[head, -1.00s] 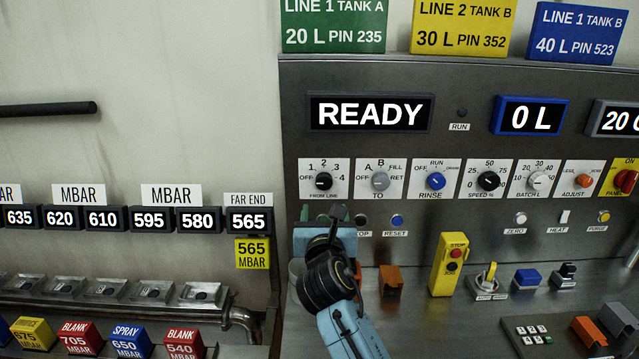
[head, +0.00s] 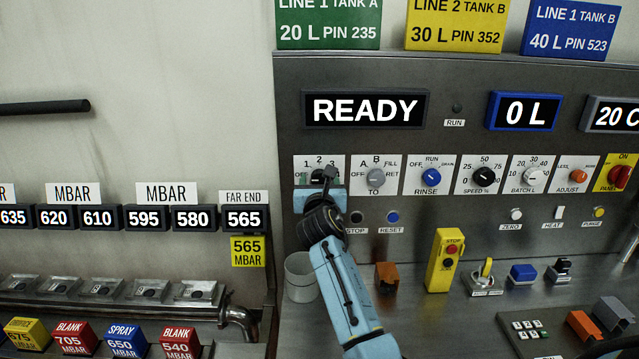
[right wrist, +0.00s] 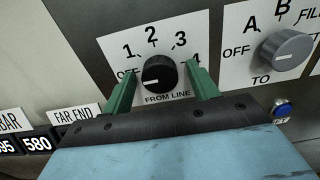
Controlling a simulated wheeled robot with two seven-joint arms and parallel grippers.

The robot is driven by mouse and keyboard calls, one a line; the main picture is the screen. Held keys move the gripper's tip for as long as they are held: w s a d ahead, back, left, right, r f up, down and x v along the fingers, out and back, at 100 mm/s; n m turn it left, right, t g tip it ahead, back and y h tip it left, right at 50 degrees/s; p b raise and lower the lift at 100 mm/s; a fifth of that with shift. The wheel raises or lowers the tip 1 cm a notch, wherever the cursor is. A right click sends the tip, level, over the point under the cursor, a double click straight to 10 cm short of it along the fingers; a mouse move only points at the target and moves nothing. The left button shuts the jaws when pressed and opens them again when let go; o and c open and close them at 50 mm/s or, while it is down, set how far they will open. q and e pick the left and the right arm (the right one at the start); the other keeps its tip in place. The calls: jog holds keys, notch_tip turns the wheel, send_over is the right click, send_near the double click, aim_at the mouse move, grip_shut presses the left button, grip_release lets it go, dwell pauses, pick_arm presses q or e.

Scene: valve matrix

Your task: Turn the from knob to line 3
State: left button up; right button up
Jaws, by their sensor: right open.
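The from knob (right wrist: 158,74) is round and black on a white plate marked OFF, 1, 2, 3, 4 and FROM LINE. Its white pointer mark points left, towards OFF. My right gripper (right wrist: 161,71) is open, with one green finger on each side of the knob; I cannot tell whether they touch it. The left finger partly covers OFF and the right finger is beside 4. In the head view the right gripper (head: 318,183) covers most of the from plate (head: 339,163) and knob. My left gripper is not in view.
The grey TO knob (head: 376,177) is close to the right of the from plate, with the blue RINSE knob (head: 432,177) further right. STOP and RESET (head: 392,217) buttons sit below. A light cup (head: 299,278) stands on the shelf. The display (head: 365,108) reads READY.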

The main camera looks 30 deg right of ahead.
jog(key=c, duration=1)
